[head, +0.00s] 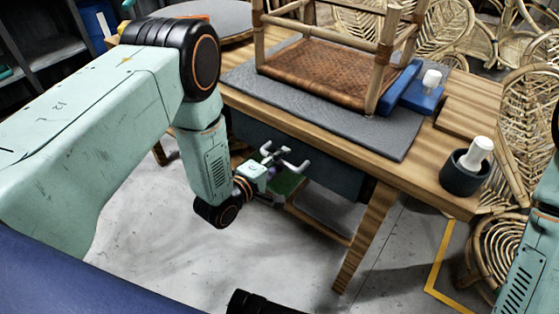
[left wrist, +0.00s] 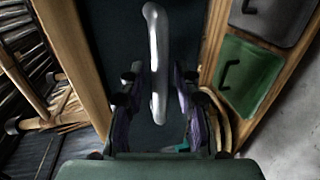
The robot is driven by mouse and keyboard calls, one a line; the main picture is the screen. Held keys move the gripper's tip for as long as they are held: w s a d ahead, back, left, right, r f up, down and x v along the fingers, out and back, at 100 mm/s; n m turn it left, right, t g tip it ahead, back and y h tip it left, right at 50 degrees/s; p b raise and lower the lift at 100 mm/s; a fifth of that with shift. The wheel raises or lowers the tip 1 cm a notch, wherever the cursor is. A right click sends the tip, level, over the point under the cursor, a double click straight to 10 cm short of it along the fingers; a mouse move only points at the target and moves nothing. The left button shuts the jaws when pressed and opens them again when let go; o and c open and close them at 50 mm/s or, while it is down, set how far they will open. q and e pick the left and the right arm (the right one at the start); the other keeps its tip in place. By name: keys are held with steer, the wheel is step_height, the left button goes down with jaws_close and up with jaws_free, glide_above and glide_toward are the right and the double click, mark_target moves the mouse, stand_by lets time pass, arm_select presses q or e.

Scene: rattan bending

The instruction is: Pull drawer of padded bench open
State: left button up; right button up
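The padded bench (head: 412,176) is a wooden table with a grey pad on top. Its dark blue-grey drawer (head: 335,176) sits under the tabletop, and the front looks flush with the frame. A pale bar handle (left wrist: 157,40) stands on the drawer front (left wrist: 105,45) in the left wrist view. My left gripper (head: 279,160) is at the drawer front in the head view. In the left wrist view, the fingers of my left gripper (left wrist: 158,82) are apart, one on each side of the handle, with gaps visible.
A rattan-framed stool (head: 318,75) lies on the grey pad, beside blue blocks (head: 412,92). A dark cup with a white bottle (head: 466,172) stands at the bench's right end. Green and grey bins (left wrist: 250,72) are close beside the drawer. Open floor lies in front.

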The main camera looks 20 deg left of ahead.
arm_select(q)
jaws_close()
stand_by(0.8)
